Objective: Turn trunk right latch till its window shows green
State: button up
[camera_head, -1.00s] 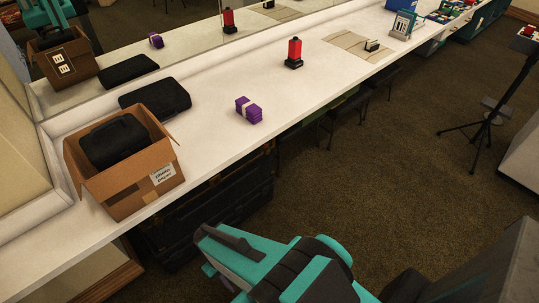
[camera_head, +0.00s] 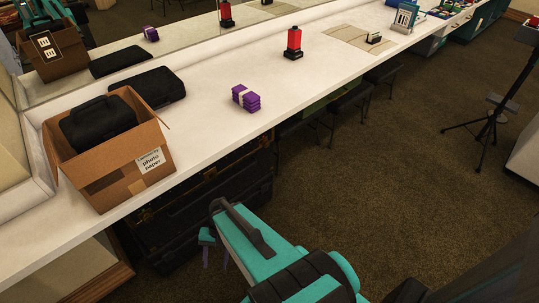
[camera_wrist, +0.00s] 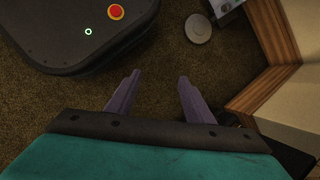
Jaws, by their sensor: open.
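The trunk (camera_head: 205,212) is a long black case with brass-coloured trim, under the counter at left centre in the head view. Its front is in deep shadow, and I cannot make out the right latch or its window. My gripper (camera_head: 215,256) hangs low in front of the trunk, at the end of my teal arm, apart from it as far as I can see. In the wrist view, my gripper's two purple fingers (camera_wrist: 155,88) are spread with nothing but carpet between them. No latch shows in the wrist view.
The white counter (camera_head: 205,115) overhangs the trunk. On it are a cardboard box (camera_head: 105,180), purple bundles (camera_head: 246,98) and a red lamp-like object (camera_head: 293,43). Stools (camera_head: 345,105) stand right of the trunk. A grey disc (camera_wrist: 198,28) lies near wooden trim (camera_wrist: 268,70). Open carpet lies right.

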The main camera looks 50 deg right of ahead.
jog(key=w+d+f+m+t+y+b, duration=0.25)
jog(key=w+d+m+t+b, duration=0.45)
jog(key=w+d+b, duration=0.4)
jog(key=m+t+h+b, duration=0.8)
jog(key=m+t+b, duration=0.5)
jog(key=m+b, duration=1.1)
send_near(267, 145)
jog(key=s+n+b, duration=0.3)
jog(key=s, duration=0.3)
jog(key=shift+w, duration=0.15)
jog(key=w+b, duration=0.2)
jog(key=w, duration=0.4)
jog(key=w+b, duration=0.3)
jog(key=w, duration=0.4)
jog(key=shift+w+d, duration=0.2)
jog(key=shift+w, duration=0.1)
